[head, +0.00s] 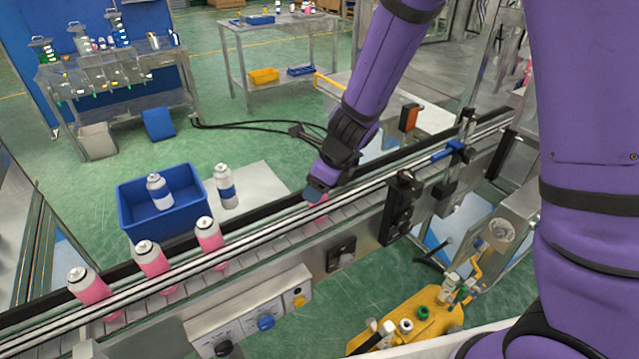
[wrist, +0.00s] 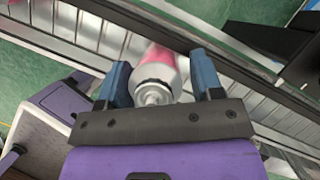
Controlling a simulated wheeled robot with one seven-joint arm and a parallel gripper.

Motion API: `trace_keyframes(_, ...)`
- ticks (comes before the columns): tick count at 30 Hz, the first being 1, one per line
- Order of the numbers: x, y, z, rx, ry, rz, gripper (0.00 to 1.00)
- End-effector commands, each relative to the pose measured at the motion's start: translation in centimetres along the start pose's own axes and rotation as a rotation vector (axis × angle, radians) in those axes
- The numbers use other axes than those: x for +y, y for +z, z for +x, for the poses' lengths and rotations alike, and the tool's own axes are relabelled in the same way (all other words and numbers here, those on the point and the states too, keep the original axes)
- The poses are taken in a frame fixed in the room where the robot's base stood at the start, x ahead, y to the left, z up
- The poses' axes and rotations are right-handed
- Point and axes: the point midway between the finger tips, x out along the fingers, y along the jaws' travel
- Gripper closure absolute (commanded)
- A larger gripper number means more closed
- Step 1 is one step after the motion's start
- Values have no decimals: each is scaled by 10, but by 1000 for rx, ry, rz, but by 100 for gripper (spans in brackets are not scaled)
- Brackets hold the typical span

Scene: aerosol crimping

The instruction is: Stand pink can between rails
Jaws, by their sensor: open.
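My gripper (head: 317,192) is low over the conveyor in the head view, with its fingers apart. A pink can with a white shoulder and nozzle (wrist: 158,72) lies between the two open fingers in the wrist view, its nozzle end toward my gripper. I see no clear grip on it. In the head view only a bit of its pink side (head: 319,202) shows below the fingers; the rest is hidden. It appears upright on the conveyor slats by the rails (head: 270,222), but its base is hard to see.
Several pink cans (head: 209,236) stand in a row along the conveyor to the left. A blue bin (head: 178,218) holds a white and blue can (head: 158,190); another such can (head: 225,186) stands beside it. A black box (head: 402,205) and blue clamp (head: 449,150) sit right along the rails.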

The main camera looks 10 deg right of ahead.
Motion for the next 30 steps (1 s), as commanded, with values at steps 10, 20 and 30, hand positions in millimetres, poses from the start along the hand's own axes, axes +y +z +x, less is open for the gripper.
trace_keyframes(10,4,-1,-27,1,9,-6,24)
trace_keyframes(20,0,0,-82,-1,2,-3,24)
trace_keyframes(30,-1,0,-107,0,1,1,24)
